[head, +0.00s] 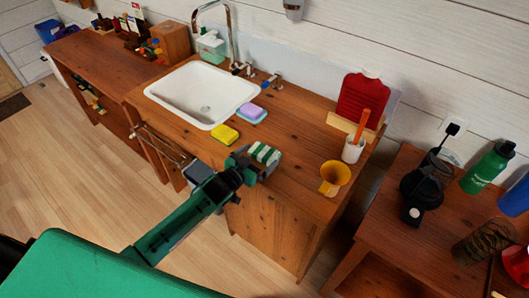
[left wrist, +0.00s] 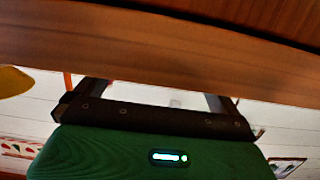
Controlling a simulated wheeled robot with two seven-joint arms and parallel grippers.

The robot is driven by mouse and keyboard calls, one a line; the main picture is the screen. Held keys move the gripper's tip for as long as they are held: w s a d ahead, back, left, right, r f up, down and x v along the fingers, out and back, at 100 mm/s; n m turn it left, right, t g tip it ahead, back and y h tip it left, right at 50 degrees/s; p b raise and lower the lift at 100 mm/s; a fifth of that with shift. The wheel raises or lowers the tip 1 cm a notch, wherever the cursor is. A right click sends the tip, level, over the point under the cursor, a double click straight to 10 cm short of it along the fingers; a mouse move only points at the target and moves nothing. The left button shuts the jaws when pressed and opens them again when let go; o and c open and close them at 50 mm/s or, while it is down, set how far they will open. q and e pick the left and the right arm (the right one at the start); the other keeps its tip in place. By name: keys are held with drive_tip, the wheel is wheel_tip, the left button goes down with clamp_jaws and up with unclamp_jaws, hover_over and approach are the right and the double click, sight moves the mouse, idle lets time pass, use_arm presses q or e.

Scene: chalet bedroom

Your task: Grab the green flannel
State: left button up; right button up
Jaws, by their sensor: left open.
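The green flannel (head: 265,153), striped green and white, lies at the front edge of the wooden washstand top, right of the yellow sponge. My left gripper (head: 254,166) is at that edge, right up against the flannel in the head view. Its jaws are open; whether cloth lies between them I cannot tell. In the left wrist view the open gripper (left wrist: 155,97) points at the wooden edge (left wrist: 160,50), which hides the fingertips, and I cannot make out the flannel. My right gripper is in neither view.
The white basin (head: 203,95), yellow sponge (head: 224,134) and purple-topped sponge (head: 250,112) are left of the flannel. Bare wood lies between the flannel and the cup.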

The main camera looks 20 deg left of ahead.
sight(270, 147)
use_arm(q)
drive_tip(key=x, duration=0.5)
drive_tip(key=shift+w+d+p, duration=0.15)
drive_tip(key=shift+w+p, duration=0.15)
drive_tip(key=shift+p, duration=0.1)
drive_tip(key=c, duration=0.6)
